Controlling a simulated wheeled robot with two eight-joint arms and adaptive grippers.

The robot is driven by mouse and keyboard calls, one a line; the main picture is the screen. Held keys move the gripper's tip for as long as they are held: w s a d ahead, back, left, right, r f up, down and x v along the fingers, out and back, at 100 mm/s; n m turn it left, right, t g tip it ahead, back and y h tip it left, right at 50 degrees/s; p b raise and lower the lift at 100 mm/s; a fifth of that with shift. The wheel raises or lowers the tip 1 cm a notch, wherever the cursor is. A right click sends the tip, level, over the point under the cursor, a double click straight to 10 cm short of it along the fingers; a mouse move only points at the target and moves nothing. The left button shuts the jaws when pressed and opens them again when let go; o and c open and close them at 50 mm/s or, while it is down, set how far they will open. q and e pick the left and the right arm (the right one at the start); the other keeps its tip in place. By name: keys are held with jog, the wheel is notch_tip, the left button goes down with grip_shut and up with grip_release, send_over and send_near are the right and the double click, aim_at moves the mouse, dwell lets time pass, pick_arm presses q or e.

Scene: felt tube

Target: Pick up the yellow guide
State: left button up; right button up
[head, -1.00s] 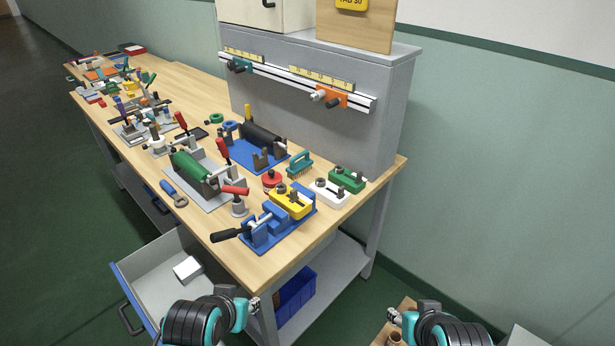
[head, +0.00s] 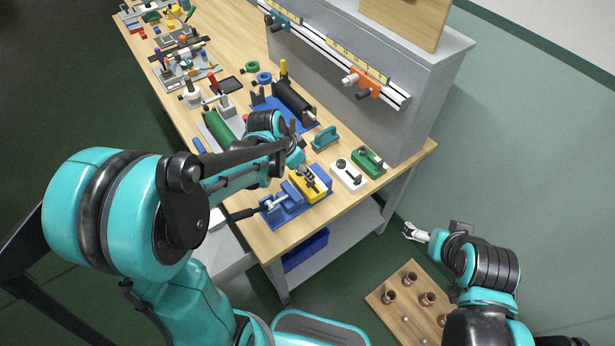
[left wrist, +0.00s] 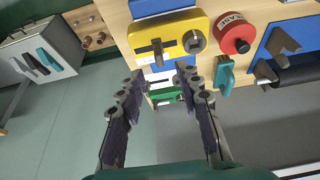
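The yellow guide (head: 320,187) is a block with dark fittings on top. It sits at the blue vise (head: 284,208) near the bench's front corner, and my left arm partly covers it in the head view. In the left wrist view the yellow guide (left wrist: 170,38) shows a dark upright peg and a round knob. My left gripper (left wrist: 160,82) is open and empty, its fingers spread just short of the guide's near edge in that view. My right gripper (head: 409,231) hangs off the bench at the right; its fingers are too small to read.
A white guide (head: 347,175) and a green guide (head: 369,160) stand right of the yellow one. A red round piece (left wrist: 236,34) and a teal handled tool (left wrist: 224,76) are close by. The grey upright panel (head: 420,105) bounds the bench behind. A wooden board with cups (head: 381,297) is at the lower right.

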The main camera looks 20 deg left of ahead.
pick_arm(q)
jog(key=b+x, duration=0.2)
jog(key=x, duration=0.5)
grip_shut()
